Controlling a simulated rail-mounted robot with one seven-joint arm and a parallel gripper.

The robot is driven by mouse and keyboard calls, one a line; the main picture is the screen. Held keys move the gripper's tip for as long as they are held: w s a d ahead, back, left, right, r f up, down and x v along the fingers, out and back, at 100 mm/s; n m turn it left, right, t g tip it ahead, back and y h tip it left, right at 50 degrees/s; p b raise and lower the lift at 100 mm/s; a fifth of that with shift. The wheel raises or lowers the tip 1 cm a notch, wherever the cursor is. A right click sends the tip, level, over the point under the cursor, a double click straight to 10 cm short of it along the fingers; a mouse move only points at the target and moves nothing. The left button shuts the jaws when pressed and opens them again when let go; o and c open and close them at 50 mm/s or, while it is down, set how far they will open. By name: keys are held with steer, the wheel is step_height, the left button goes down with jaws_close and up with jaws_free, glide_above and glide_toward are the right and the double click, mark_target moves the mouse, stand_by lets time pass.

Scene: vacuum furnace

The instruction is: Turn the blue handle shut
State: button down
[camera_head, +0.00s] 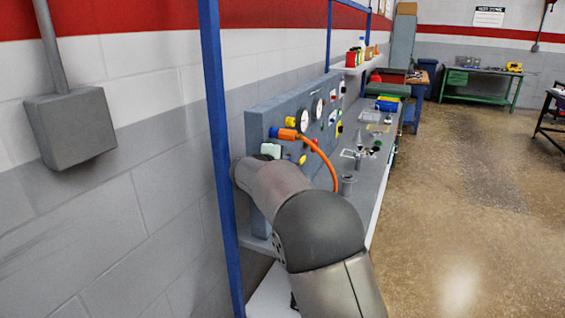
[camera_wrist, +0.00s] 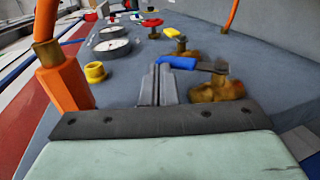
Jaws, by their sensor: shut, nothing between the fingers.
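The blue handle (camera_wrist: 178,62) is a blue grip on a dark metal lever. In the wrist view it reaches left from the top of a brass valve (camera_wrist: 218,90) on the grey panel. My gripper (camera_wrist: 160,72) is shut and empty, its narrow grey fingers side by side. The fingertips are at the left end of the blue grip; whether they touch it I cannot tell. In the head view my gripper (camera_head: 270,151) is at the panel, mostly behind my own arm, and I cannot make out the blue handle for certain.
An orange connector (camera_wrist: 65,85) and a yellow ring (camera_wrist: 95,72) stand left of my fingers. Gauges (camera_wrist: 112,48), a yellow handle (camera_wrist: 172,32) and a red handle (camera_wrist: 151,22) lie beyond. An orange hose (camera_head: 325,160) hangs before the panel. A blue post (camera_head: 217,130) stands close left of my arm.

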steer(key=s+a+r+b, duration=0.2)
steer(key=s+a+r, duration=0.2)
steer(key=s+r, duration=0.4)
steer(key=shift+v, duration=0.9)
steer(key=shift+d, duration=0.2)
